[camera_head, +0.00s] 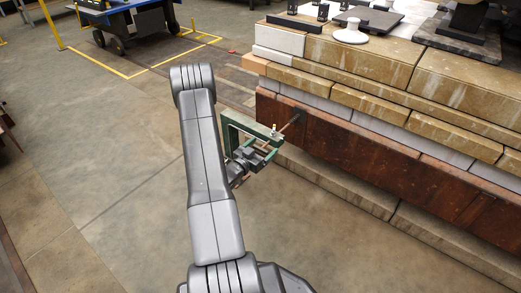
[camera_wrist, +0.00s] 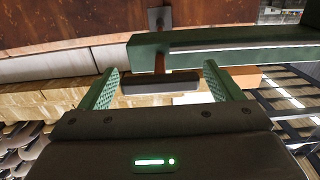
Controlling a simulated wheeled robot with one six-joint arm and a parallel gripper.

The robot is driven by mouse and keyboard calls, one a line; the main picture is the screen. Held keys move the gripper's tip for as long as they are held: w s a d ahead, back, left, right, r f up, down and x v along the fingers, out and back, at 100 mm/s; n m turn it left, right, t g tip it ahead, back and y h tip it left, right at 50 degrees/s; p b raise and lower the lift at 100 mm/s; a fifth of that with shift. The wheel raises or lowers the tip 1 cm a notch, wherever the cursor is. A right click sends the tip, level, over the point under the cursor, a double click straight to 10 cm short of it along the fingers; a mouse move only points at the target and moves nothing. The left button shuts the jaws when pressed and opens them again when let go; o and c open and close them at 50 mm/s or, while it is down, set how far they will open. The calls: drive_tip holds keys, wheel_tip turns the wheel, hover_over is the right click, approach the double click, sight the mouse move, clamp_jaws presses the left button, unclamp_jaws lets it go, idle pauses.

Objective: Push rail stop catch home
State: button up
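In the wrist view my gripper (camera_wrist: 160,68) has its two green ribbed fingers apart. A dark crossbar (camera_wrist: 160,86) shows between them, with a narrow gap visible at each end. A short brown stem (camera_wrist: 160,62) runs from the bar towards a green rail (camera_wrist: 245,46); I cannot tell which part is the catch. In the head view my gripper (camera_head: 258,157) is beside a green frame (camera_head: 231,122). A thin brown rod (camera_head: 290,124) reaches from there to the wall. Whether the fingers touch the bar is not clear.
A rust-brown wall band (camera_head: 345,140) with tan and white blocks above stands right. A dark plate (camera_wrist: 159,19) is on it. A white disc (camera_head: 350,36) and dark fittings lie on top. A blue cart (camera_head: 125,18) stands at the back left. The floor left of my arm is clear.

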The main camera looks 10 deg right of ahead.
drive_tip(key=shift+a, duration=0.1)
drive_tip(key=p+v, duration=0.3)
drive_tip(key=v, duration=1)
drive_tip(key=shift+s+a, duration=0.2)
drive_tip(key=shift+s, duration=0.05)
drive_tip(key=b+x, duration=0.3)
drive_tip(key=x, duration=1)
drive_tip(key=shift+w+d+f, duration=0.1)
drive_tip(key=shift+p+v, duration=0.35)
drive_tip(key=shift+v, duration=0.4)
drive_tip(key=shift+s+a, duration=0.35)
drive_tip(key=shift+a, duration=0.1)
